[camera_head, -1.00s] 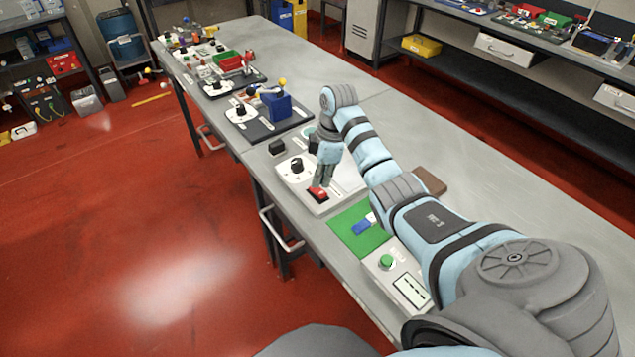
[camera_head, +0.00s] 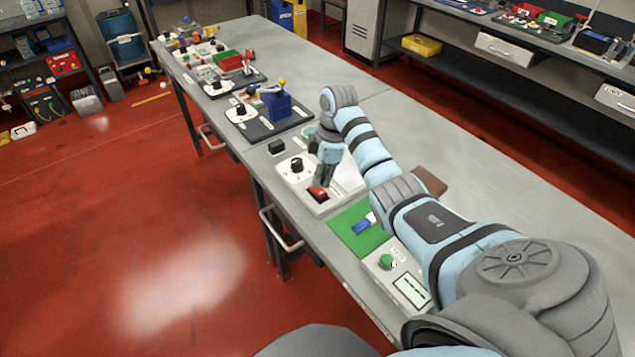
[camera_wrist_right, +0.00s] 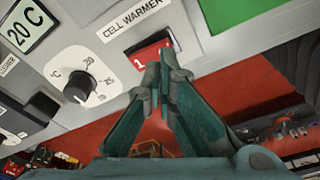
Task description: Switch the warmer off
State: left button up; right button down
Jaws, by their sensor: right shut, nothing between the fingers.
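The warmer (camera_head: 335,203) is a pale flat box on the bench, with a red rocker switch (camera_head: 318,193) at its near end and a black knob (camera_head: 297,166). In the right wrist view the label "CELL WARMER" (camera_wrist_right: 132,20) is beside the red switch (camera_wrist_right: 146,50), which shows a white "1" at one end. My fingertips hide the switch's other end, so its position is unclear. My right gripper (camera_head: 322,184) is shut and empty, its tips close over the switch; in the right wrist view its tips (camera_wrist_right: 165,60) overlap the switch. Contact cannot be told. My left gripper is not in view.
A green mat (camera_head: 351,244) with a blue item (camera_head: 363,227) lies nearer along the bench. A small black block (camera_head: 276,147) and a blue block (camera_head: 275,105) stand farther back. A brown block (camera_head: 430,181) lies behind my arm.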

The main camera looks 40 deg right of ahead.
aim_at(322, 192)
jog(key=shift+f+b, duration=0.7)
jog(key=shift+f, duration=0.6)
dwell(0.5)
notch_tip(322, 192, up, 7)
jog(key=p, duration=0.8)
jog(key=shift+r, duration=0.15)
jog(key=shift+f, duration=0.2)
